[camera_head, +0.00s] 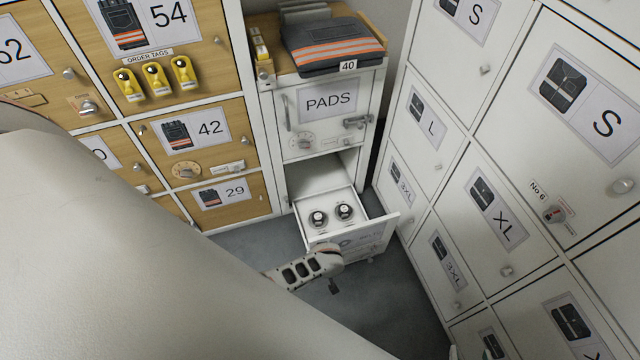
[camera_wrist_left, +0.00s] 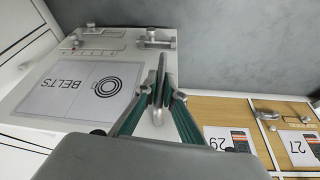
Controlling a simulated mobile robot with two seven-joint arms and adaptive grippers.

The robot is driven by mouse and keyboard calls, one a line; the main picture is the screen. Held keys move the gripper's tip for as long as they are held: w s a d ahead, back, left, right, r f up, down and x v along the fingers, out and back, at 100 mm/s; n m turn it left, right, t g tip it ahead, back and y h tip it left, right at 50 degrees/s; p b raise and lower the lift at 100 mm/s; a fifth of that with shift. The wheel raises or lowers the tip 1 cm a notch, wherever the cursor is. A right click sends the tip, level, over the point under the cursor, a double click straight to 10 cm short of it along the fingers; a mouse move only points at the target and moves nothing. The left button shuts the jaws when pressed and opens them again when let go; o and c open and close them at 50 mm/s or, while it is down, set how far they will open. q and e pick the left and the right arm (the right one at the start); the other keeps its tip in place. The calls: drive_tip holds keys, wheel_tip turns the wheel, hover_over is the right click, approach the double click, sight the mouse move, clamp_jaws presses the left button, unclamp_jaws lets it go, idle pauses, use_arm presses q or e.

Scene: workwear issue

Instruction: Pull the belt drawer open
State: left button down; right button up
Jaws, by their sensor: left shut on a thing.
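The belt drawer (camera_head: 375,236) stands pulled out at the bottom of the white cabinet in the head view, with two dark coiled belts (camera_head: 331,214) inside. Its front, labelled BELTS, fills the left of the left wrist view (camera_wrist_left: 40,110). There my left gripper (camera_wrist_left: 158,98) has its green-sided fingers shut on the drawer's upright grey handle (camera_wrist_left: 160,75). In the head view a pale arm link of mine with black ovals lies before the drawer front and hides the handle. The jaws of my right gripper cannot be made out.
Above the drawer is the closed PADS door (camera_head: 328,104); folded dark workwear (camera_head: 332,48) lies on the cabinet top. Wooden lockers (camera_head: 205,130) stand left, white lockers (camera_head: 490,205) close on the right. Grey floor (camera_head: 245,240) is open beside the drawer.

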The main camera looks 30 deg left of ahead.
use_arm(q)
drive_tip(key=shift+a+f, duration=0.1)
drive_tip(key=c, duration=2.1)
unclamp_jaws()
drive_tip(key=shift+w, duration=0.1)
drive_tip(key=shift+c, duration=0.2)
drive_tip(key=shift+r, duration=0.35)
drive_tip(key=v, duration=0.7)
drive_tip(key=shift+f, duration=0.15)
drive_tip(key=shift+s, duration=0.25)
